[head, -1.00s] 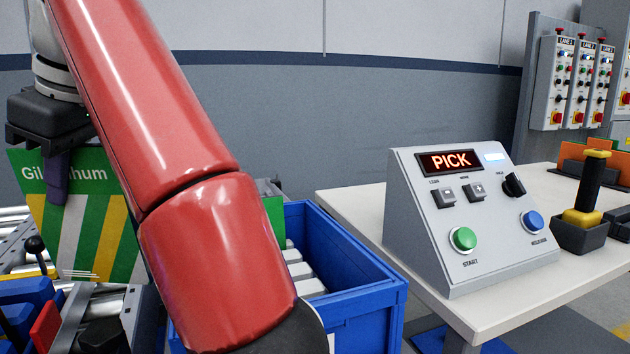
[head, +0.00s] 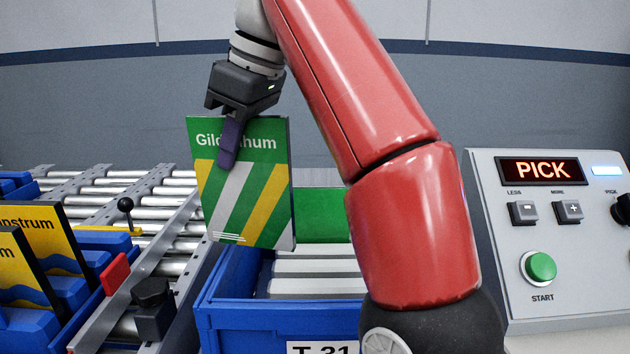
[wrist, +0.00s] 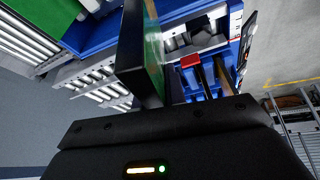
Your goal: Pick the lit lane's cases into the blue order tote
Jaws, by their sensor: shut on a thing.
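My gripper (head: 232,140) is shut on a green case (head: 262,190) with yellow and white diagonal stripes and lettering partly covered by a finger. It holds the case upright, slightly tilted, above the left side of the blue tote (head: 265,318). In the wrist view the held case (wrist: 130,55) shows edge-on at the jaws. My red arm hides the tote's right part.
A grey console (head: 580,240) reading PICK stands at right with a green START button. At left are a roller conveyor (head: 110,190), a black-knobbed lever (head: 126,205), a red block (head: 115,273), and yellow-black cases (head: 40,235) in blue holders.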

